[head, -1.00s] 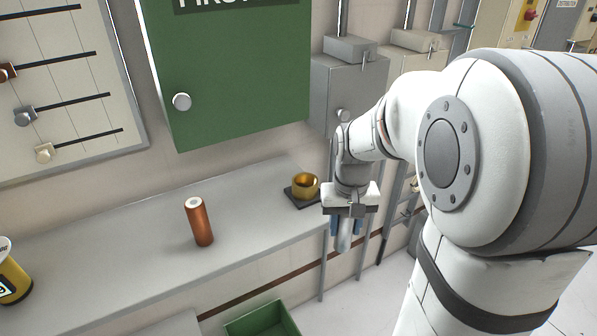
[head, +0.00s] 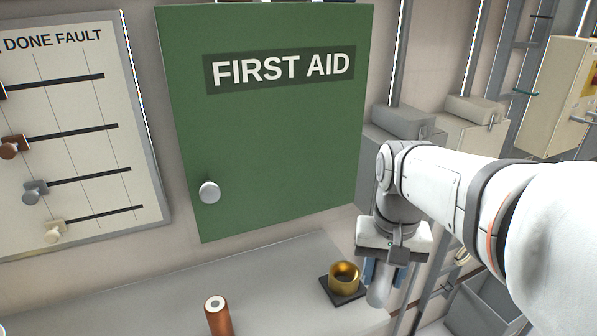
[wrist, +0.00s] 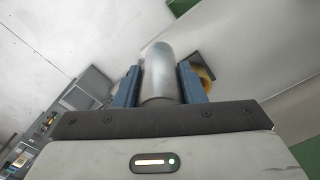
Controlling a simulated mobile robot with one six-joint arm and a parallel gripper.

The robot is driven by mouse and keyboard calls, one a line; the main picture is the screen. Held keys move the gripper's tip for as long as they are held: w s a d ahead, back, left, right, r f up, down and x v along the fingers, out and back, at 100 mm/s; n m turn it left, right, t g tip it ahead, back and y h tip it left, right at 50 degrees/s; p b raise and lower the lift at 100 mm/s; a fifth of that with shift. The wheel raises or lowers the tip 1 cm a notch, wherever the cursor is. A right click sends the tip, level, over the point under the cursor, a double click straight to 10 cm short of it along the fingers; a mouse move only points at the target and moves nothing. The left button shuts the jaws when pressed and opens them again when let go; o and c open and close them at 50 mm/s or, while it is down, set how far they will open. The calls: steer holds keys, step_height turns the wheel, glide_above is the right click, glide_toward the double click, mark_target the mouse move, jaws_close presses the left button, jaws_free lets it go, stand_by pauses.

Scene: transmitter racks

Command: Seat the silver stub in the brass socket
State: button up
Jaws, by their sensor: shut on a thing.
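The silver stub (wrist: 160,72) is held between the blue fingers of my gripper (wrist: 160,85) in the wrist view. In the head view my gripper (head: 383,270) points down with the stub (head: 377,291) below it, just right of the brass socket. The brass socket (head: 344,277) is a round open cup on a dark square base (head: 342,294) on the grey shelf. In the wrist view the socket (wrist: 206,76) is partly hidden behind the right finger. The stub is apart from the socket.
A copper-coloured cylinder (head: 218,316) stands on the grey shelf (head: 270,291) left of the socket. A green first aid cabinet (head: 270,150) hangs above the shelf. Grey boxes and conduits (head: 404,120) are on the wall behind my arm.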

steer(key=w+a+p, duration=0.3)
steer(key=w+a, duration=0.1)
steer(key=w, duration=0.7)
steer(key=f, duration=0.7)
steer(key=shift+s+d, duration=0.25)
steer(key=shift+d, duration=0.05)
steer(key=o, duration=1.1)
steer(key=shift+r, duration=0.1)
